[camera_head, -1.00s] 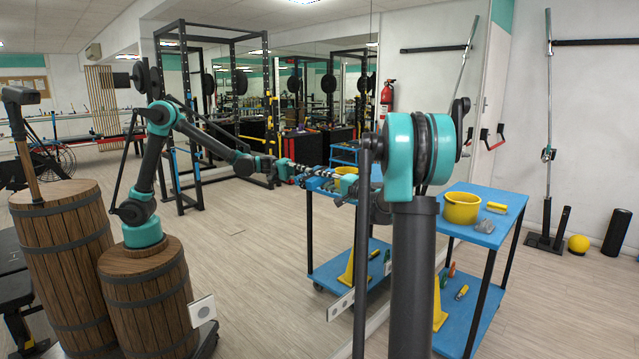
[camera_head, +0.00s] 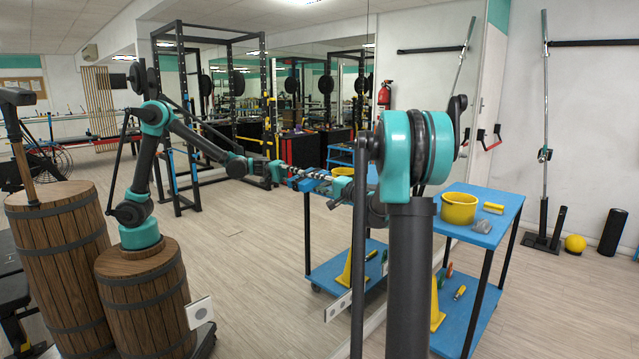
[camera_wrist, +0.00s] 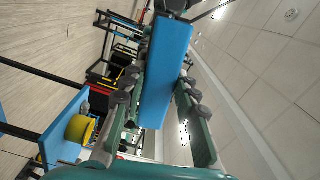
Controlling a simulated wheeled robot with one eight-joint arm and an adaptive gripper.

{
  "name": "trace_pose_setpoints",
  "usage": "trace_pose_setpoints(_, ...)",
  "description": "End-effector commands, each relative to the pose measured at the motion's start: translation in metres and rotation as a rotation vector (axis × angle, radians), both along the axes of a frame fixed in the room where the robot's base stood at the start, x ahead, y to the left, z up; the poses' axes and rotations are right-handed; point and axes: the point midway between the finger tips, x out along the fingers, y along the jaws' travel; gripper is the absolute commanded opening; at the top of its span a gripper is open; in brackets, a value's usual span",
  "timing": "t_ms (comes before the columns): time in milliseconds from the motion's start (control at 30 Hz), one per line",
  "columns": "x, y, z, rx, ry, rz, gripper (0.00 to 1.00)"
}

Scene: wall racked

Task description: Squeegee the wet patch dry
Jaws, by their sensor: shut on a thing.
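In the wrist view my gripper (camera_wrist: 167,72) is shut on a blue squeegee (camera_wrist: 168,48), with a finger on either side of it. The squeegee's dark far end lies at the top of the picture. In the head view my upright arm link hides most of the gripper; a small part of the hand end (camera_head: 318,176) shows left of it, against the mirror, where it merges with its reflection. The mirror wall (camera_head: 300,225) fills the middle of the head view. I cannot make out a wet patch in either view.
A blue cart (camera_head: 497,222) with a yellow bucket (camera_head: 459,208), a yellow block (camera_head: 493,208) and a grey item stands right of my arm. The mirror reflects the cart and my arm. A yellow ball (camera_head: 575,244) lies by the right wall.

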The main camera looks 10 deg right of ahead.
Motion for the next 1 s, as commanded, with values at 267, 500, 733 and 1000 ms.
trace_pose_setpoints(267, -0.009, 0.012, 0.0, 0.0, 0.0, 0.0, 0.0)
trace_pose_setpoints(500, -0.02, 0.026, 0.0, 0.0, 0.0, 0.0, 0.0)
trace_pose_setpoints(733, -0.023, 0.032, 0.0, 0.0, 0.0, -0.001, 0.0)
trace_pose_setpoints(1000, -0.034, 0.05, 0.0, 0.0, 0.0, 0.0, 0.0)
